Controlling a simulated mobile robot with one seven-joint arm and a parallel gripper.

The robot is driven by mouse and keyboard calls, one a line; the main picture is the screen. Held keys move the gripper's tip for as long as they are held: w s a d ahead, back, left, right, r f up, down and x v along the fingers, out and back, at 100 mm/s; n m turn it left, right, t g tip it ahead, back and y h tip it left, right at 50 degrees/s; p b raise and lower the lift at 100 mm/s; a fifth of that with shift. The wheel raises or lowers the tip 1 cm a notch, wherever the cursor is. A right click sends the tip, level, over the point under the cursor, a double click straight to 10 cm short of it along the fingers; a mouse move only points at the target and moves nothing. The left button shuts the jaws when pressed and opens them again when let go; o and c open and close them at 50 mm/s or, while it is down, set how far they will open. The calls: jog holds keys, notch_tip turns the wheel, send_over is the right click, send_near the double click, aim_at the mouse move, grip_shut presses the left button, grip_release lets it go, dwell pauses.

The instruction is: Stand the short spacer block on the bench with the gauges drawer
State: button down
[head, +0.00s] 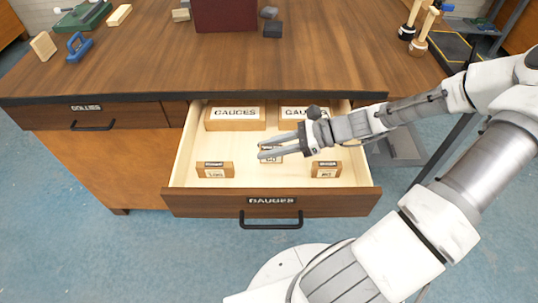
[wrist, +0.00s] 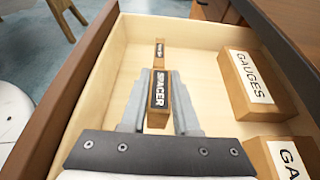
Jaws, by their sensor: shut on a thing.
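The gauges drawer (head: 245,182) is pulled open under the wooden bench (head: 320,65). My gripper (head: 262,149) reaches into it from the right, its fingers pointing left. It is shut on a small wooden block (head: 270,159), whose dark label reads SPACER in the wrist view (wrist: 159,92). The fingers lie along both sides of this block. I cannot tell whether it touches the drawer floor. A second small labelled block (head: 215,170) stands to the left, also seen beyond the fingers in the wrist view (wrist: 159,48). A third (head: 326,169) stands to the right. Their labels are too small to read.
Two larger boxes marked GAUGES, left (head: 235,118) and right (head: 303,117), sit at the drawer's back. A closed drawer (head: 92,116) is on the left. The bench top holds a dark red box (head: 225,15), dark blocks (head: 272,29) and a blue clamp-like tool (head: 79,46); its front middle is clear.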

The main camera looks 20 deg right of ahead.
aim_at(269, 148)
jog(key=shift+r+p, duration=0.65)
jog(key=shift+r, duration=1.3)
notch_tip(269, 148, up, 7)
jog(key=p, duration=0.7)
jog(key=w+a+f+m+t+h, duration=0.1)
jog(key=w+f+m+t+h, duration=0.1)
jog(key=w, duration=0.8)
jog(key=shift+m+t+p, duration=0.45)
jog(key=shift+m+t, duration=0.35)
jog(key=shift+s, duration=0.1)
